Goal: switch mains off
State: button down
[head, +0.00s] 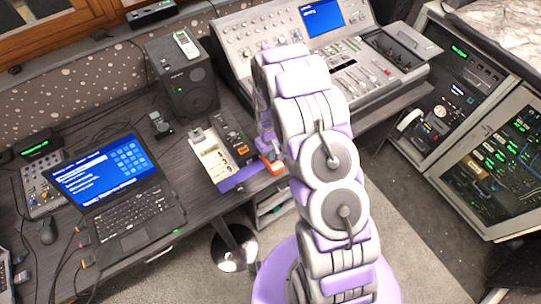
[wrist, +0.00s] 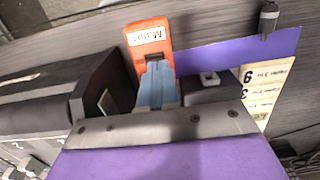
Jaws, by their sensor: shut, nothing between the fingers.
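The orange mains block (wrist: 150,40), labelled "Mains", is at the top centre of the wrist view, with a small dark slot or switch at its lower part. In the head view the orange block (head: 272,165) shows at the desk's front edge, partly hidden by my arm. My gripper (wrist: 155,72) is shut, with nothing held, its blue-grey fingers pointing at the dark part of the block. They overlap it in the picture; I cannot tell whether they touch. The switch's position is not clear.
A cream labelled panel (head: 212,156) and a dark fader box (head: 234,137) sit close beside the block on the desk. A laptop (head: 110,185), a speaker (head: 183,80) and a mixing console (head: 290,40) stand around. A rack (head: 490,150) is at the right.

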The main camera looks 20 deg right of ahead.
notch_tip(320, 180, up, 13)
jog(key=p, duration=0.1)
jog(key=shift+w+a+f, duration=0.15)
jog(key=shift+f, duration=0.05)
jog(key=w+b, duration=0.1)
jog(key=b, duration=0.4)
jog(key=shift+w+r+g, duration=0.1)
jog(key=shift+w+g, duration=0.25)
jog(key=shift+g, duration=0.05)
